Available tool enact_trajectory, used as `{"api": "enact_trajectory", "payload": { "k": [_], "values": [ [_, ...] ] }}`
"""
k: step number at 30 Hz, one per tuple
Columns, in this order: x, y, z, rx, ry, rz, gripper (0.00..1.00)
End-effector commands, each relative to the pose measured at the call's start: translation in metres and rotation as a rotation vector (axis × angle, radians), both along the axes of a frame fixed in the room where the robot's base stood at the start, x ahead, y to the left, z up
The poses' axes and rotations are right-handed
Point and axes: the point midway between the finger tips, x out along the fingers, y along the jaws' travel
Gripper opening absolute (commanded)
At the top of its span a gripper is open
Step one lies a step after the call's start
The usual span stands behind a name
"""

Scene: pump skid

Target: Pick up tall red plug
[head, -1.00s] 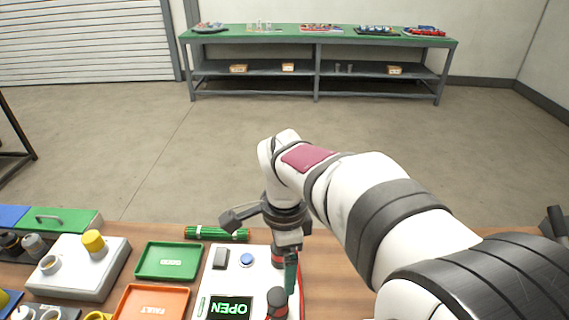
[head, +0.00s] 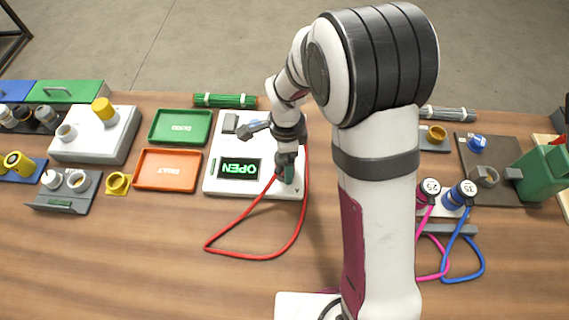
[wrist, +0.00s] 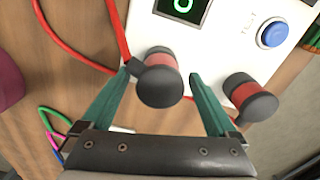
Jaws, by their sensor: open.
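In the wrist view, a red plug with a dark grey cap (wrist: 160,82) stands between the green fingers of my gripper (wrist: 163,77). The gripper is open, with one finger on each side of the plug; I cannot tell whether either touches it. A second red plug with a dark cap (wrist: 250,97) stands to the right, outside the fingers. Their heights are hard to compare. A red cable (wrist: 70,42) runs close to the middle plug. In the head view, my gripper (head: 286,168) is low over the right side of the white panel (head: 212,186), largely hiding the plugs.
The panel has a lit OPEN display (head: 240,169) and a blue button (wrist: 272,32). A green tray (head: 181,127) and an orange tray (head: 168,170) lie to its left. The red cable loops over bare wood in front. Pink and blue cabled plugs stand at right.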

Motion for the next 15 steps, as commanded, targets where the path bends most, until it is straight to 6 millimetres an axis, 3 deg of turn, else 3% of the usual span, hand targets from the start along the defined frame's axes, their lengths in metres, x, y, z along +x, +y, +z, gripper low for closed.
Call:
{"api": "enact_trajectory", "payload": {
  "k": [2,15],
  "values": [
    [0.0000,0.0000,0.0002,0.000,0.000,0.000,0.88],
    [-0.0001,0.0000,0.0006,0.000,0.000,0.000,0.09]
  ]
}}
